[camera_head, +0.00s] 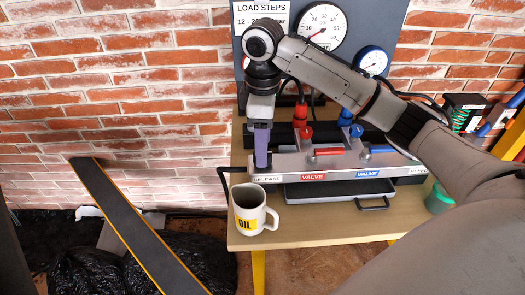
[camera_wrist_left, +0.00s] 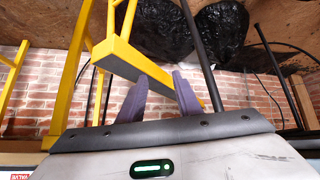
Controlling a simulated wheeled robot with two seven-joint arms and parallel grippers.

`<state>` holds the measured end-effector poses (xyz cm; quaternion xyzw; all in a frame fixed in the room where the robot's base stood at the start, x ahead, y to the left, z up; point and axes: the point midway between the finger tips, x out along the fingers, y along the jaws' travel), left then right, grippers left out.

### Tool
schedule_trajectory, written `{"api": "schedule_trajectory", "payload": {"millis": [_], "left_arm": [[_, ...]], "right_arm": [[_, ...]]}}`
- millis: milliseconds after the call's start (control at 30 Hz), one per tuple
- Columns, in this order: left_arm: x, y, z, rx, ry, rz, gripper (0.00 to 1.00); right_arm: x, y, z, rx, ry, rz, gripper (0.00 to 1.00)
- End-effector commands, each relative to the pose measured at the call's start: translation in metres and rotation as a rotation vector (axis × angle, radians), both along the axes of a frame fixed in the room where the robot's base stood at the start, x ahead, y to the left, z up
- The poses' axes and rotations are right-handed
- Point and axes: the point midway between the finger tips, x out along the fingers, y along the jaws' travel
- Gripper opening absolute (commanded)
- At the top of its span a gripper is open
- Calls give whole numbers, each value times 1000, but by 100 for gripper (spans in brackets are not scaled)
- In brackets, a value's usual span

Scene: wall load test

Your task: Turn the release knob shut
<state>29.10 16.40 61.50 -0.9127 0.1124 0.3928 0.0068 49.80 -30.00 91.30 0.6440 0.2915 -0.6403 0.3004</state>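In the head view my right gripper (camera_head: 262,150) points down at the left end of the grey valve block (camera_head: 340,172), over the label RELEASE (camera_head: 267,179). Its purple fingers are seen nearly edge-on, so I cannot tell whether they are open or shut. The release knob is hidden behind or between these fingers, and its position cannot be read. My left gripper (camera_wrist_left: 160,84) shows only in the left wrist view. Its two purple fingers are apart with nothing between them, facing a yellow frame and the brick wall.
A white OIL mug (camera_head: 247,222) stands on the wooden table (camera_head: 300,238), below a bent black pipe (camera_head: 222,172). Red (camera_head: 328,151) and blue (camera_head: 382,149) valve levers sit right of my gripper. A large gauge (camera_head: 320,27) hangs behind my arm. A dark orange-edged strip (camera_head: 130,225) slants at left.

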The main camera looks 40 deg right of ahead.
Motion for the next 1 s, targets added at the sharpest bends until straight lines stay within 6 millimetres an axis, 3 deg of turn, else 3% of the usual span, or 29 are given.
{"api": "schedule_trajectory", "payload": {"millis": [200,467,733,1000], "left_arm": [[7,-2,6,-3,-19,-2,31],[13,-2,8,-4,-28,-1,31],[10,-1,5,-1,-20,1,31],[6,1,11,-1,-9,6,31]], "right_arm": [[0,0,-18,1,1,0,54],[0,0,-19,1,-1,0,54],[0,0,-19,1,-1,-1,13],[0,-1,-16,0,0,-27,13]]}}
